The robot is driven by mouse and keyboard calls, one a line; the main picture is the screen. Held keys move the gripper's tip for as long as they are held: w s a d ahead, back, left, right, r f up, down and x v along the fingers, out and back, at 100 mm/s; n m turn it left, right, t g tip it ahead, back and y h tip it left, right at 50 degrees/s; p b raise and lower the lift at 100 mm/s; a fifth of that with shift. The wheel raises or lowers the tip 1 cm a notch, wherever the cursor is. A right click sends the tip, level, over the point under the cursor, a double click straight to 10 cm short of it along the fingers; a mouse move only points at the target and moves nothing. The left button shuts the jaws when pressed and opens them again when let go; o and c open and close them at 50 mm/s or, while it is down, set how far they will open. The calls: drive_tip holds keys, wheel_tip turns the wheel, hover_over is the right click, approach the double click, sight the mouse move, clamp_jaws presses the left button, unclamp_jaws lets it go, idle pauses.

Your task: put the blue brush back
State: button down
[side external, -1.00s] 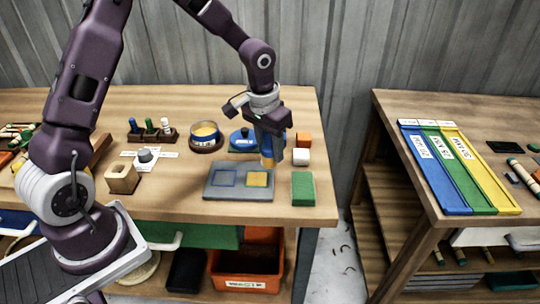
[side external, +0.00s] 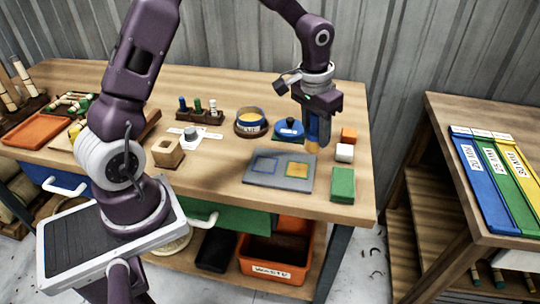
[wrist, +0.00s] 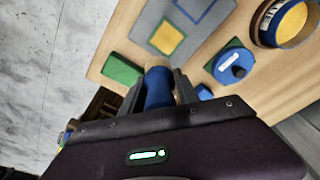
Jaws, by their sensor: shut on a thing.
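My gripper (side external: 319,122) is shut on the blue brush (side external: 313,146), which hangs roughly upright with its tan bristles down. In the wrist view the brush (wrist: 158,90) sits between my fingers (wrist: 157,96), its bristle end pointing away from the camera. The brush is above the workbench, near the back right corner of a grey pad (side external: 280,183). The fingers hide part of the handle.
A blue-rimmed dish with yellow inside (side external: 251,121) stands left of the pot. A peg rack (side external: 199,116), a wooden block with a hole (side external: 168,152), a green block (side external: 343,184), an orange cube (side external: 349,134) and a white cube (side external: 344,152) stand around the pad.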

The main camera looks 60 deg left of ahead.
drive_tip(key=s+a+n+g+y, duration=0.1)
drive_tip(key=s+a+n+g, duration=0.1)
drive_tip(key=s+a+n, duration=1.6)
drive_tip(key=shift+m, duration=0.5)
drive_tip(key=f, duration=0.3)
drive_tip(key=w+f, duration=0.1)
drive_tip(key=f, duration=0.1)
drive_tip(key=a+f, duration=0.1)
drive_tip(key=f, duration=0.2)
drive_tip(key=shift+w+f, duration=0.3)
drive_tip(key=shift+f, duration=0.3)
drive_tip(key=c, duration=0.9)
unclamp_jaws()
drive_tip(key=shift+f, duration=0.1)
